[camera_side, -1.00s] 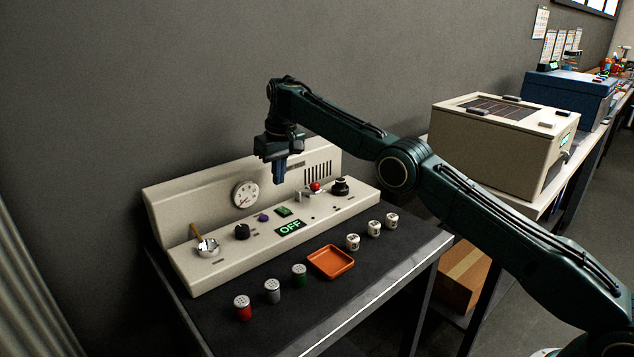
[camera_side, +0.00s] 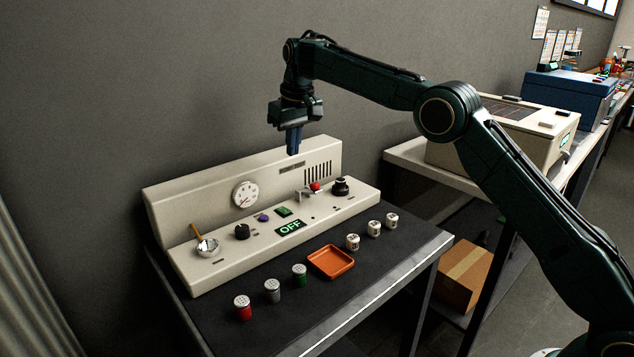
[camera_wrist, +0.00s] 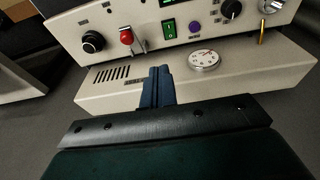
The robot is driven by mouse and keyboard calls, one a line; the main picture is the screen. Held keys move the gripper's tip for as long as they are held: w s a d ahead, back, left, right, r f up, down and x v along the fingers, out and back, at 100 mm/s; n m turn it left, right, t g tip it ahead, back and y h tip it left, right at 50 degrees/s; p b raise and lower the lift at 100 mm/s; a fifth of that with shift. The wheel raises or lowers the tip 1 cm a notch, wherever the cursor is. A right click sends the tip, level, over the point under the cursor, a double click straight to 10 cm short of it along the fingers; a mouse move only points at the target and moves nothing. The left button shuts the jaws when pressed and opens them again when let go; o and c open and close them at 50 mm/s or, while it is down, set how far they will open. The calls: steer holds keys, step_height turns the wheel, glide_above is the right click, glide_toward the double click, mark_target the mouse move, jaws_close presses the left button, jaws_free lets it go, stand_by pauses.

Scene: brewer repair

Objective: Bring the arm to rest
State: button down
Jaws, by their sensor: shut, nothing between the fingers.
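My gripper (camera_side: 293,141) points down in the side view, in the air above the back panel of the cream brewer (camera_side: 165,208). Its blue fingers are together with nothing between them. The fingers also show in the wrist view (camera_wrist: 157,84), in front of the brewer's upright panel (camera_wrist: 120,98). The gripper looks apart from the brewer. The brewer's display (camera_side: 290,228) reads OFF.
A round gauge (camera_side: 245,194), a red-topped lever (camera_side: 315,187) and black knobs are on the brewer. A cream box (camera_side: 540,140) stands at right.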

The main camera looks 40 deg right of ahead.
steer(key=s+d+r+t, duration=0.1)
steer(key=s+r, duration=0.3)
steer(key=s, duration=0.3)
steer(key=s+d+r, duration=0.2)
steer(key=s+r, duration=0.2)
steer(key=s, duration=0.4)
steer(key=s+d+r+t, duration=0.1)
steer(key=s+r, duration=0.3)
steer(key=s, duration=0.3)
steer(key=s+f, duration=0.5)
steer(key=s, duration=0.7)
steer(key=s+f+t, duration=0.1)
steer(key=s+f, duration=0.5)
steer(key=s, duration=0.6)
steer(key=shift+a, duration=0.2)
